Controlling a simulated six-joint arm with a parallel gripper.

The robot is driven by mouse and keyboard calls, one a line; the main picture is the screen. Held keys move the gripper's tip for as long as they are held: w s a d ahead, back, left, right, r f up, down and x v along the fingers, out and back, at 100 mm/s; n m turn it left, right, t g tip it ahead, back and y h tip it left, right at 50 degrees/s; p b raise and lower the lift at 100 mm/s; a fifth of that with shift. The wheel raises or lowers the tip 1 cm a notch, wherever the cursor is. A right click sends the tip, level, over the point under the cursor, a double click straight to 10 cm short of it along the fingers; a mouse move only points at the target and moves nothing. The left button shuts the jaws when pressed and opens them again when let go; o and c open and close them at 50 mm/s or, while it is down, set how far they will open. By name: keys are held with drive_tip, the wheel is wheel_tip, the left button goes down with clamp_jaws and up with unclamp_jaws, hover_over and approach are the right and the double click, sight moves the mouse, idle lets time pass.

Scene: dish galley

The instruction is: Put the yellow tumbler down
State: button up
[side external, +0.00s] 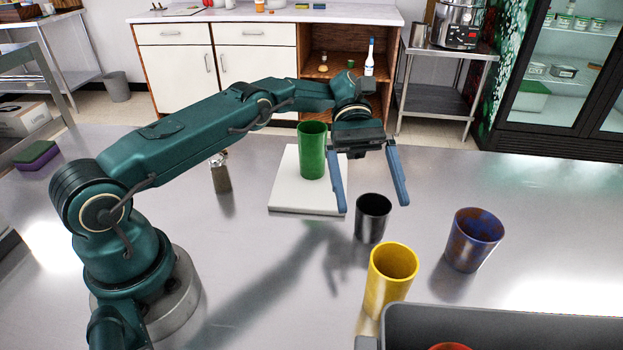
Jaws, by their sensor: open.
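The yellow tumbler (388,280) stands upright on the metal table, just behind the grey bin at the front. Its lower part is partly hidden by the bin's edge. My gripper (374,207) is open, with its two blue fingers spread wide and pointing down. It is above the table and apart from the yellow tumbler, farther back. The black tumbler (372,222) shows below and between the fingers; I cannot tell the exact depth between them. Nothing is held in the fingers.
A green tumbler (313,155) stands on a white board (286,195). A blue and brown tumbler (473,240) stands at right. A grey bin (500,318) at the front holds something red (450,347). A pepper mill (221,176) stands left.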

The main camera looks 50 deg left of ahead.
drive_tip(key=shift+r, duration=0.1)
drive_tip(key=s+a+r+m+t+y, duration=0.1)
drive_tip(key=s+r+m+t+y, duration=0.5)
drive_tip(key=r, duration=0.3)
drive_tip(key=s+a+f+m+t+y, duration=0.2)
drive_tip(key=s+a+m+t+y, duration=0.3)
drive_tip(key=s, duration=0.5)
drive_tip(key=shift+s+a+f+m+t+y, duration=0.4)
drive_tip(key=shift+a+t, duration=0.2)
idle(0.4)
